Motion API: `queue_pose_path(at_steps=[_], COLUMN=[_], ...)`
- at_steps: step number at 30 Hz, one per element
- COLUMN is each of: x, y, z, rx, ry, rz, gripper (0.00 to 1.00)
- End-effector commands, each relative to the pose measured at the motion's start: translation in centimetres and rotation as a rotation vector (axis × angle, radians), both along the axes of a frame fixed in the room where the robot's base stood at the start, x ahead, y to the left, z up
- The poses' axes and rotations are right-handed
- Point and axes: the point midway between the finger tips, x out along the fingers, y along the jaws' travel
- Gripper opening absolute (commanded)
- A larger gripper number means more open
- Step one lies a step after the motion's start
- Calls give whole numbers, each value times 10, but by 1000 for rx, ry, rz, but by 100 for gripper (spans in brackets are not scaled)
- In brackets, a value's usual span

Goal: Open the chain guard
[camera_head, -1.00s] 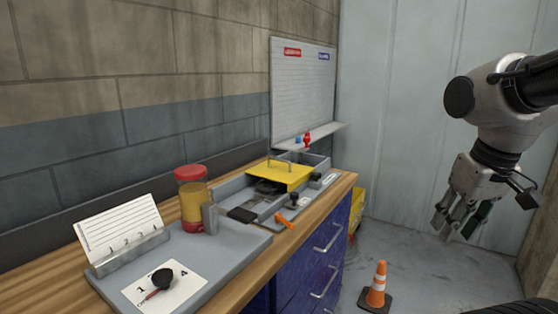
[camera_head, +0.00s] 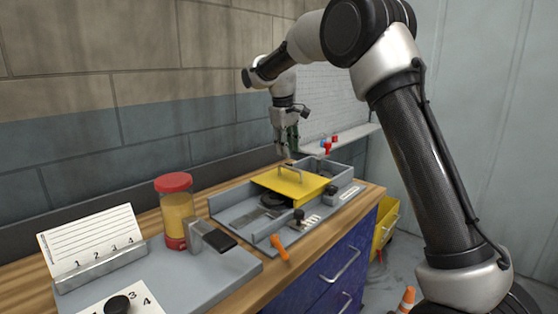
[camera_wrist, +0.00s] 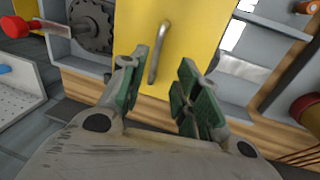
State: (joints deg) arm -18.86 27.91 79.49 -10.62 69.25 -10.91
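The chain guard (camera_head: 290,186) is a yellow plate with a bar handle (camera_head: 291,170) on top. It lies over part of the grey tray-like fixture (camera_head: 232,210) on the bench. My gripper (camera_head: 285,152) hangs fingers-down just above and behind the guard. In the wrist view the guard (camera_wrist: 185,22) fills the upper middle, and its metal handle (camera_wrist: 160,52) shows just ahead of the gap between my fingers (camera_wrist: 158,97). The green-padded fingers stand apart with nothing between them. A dark toothed wheel (camera_wrist: 92,28) shows beside the guard.
A red-lidded jar (camera_head: 175,210) and a grey block with a black pad (camera_head: 212,236) stand left of the fixture. An orange-handled lever (camera_head: 280,248) sticks out at its front. An orange cone (camera_head: 407,298) stands on the floor.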

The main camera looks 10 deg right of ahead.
Motion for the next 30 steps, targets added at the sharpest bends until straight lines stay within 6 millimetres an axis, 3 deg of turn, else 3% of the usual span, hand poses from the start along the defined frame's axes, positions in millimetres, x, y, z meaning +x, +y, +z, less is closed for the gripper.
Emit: queue_pose_path(at_steps=[3,18,29,30], x=[3,8,10,10], y=[-3,-15,-16,-16], z=[13,-56,-64,-64], rx=[-18,-22,-21,-21], ry=[-1,10,7,7], rz=[33,47,46,46], gripper=[32,32,32,28])
